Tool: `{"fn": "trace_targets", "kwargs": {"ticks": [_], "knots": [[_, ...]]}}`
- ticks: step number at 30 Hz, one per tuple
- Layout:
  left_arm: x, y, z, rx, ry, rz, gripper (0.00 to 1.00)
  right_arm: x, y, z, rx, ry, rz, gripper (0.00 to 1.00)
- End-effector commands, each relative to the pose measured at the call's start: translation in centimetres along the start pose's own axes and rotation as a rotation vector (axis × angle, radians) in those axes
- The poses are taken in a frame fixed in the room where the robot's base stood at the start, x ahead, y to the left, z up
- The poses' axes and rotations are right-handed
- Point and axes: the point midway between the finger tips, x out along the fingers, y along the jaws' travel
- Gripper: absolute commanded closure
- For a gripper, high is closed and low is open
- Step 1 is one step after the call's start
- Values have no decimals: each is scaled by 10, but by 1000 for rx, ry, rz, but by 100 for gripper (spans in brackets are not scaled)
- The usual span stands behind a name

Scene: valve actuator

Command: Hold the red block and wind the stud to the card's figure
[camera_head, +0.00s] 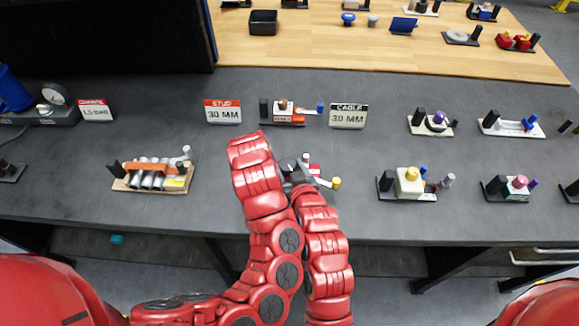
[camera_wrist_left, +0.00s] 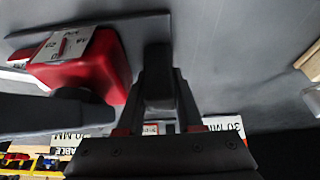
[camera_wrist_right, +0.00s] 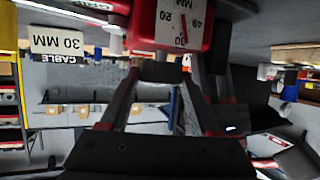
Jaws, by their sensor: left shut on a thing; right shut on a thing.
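The red block (camera_wrist_right: 140,27) has a pale scale plate on top with figures such as 20 and 40. It fills the top of the right wrist view and also shows in the left wrist view (camera_wrist_left: 105,65). A yellow knob (camera_head: 336,183) sits at the fixture's right end. The stud card (camera_head: 223,112) reads 30 MM.
The cable card (camera_head: 348,116) also reads 30 MM. An orange fixture with a blue knob (camera_head: 320,107) stands between the cards. Another fixture (camera_head: 155,176) lies to the left, and several more (camera_head: 408,185) stand to the right. My two arms are close together.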

Motion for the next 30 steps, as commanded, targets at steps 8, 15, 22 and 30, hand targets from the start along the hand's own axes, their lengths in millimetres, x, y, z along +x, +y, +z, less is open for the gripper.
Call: {"fn": "trace_targets", "kwargs": {"ticks": [8,15,22,30], "knots": [[1,0,2,-1,-5,0,100,-1,0,-3,3,8,3,93],[1,0,2,-1,-4,0,100,0,0,-2,2,7,3,12],[1,0,2,0,-4,0,100,0,0,-1,1,4,2,6],[2,1,2,0,-5,0,100,1,3,0,-22,-1,-52,6]]}}
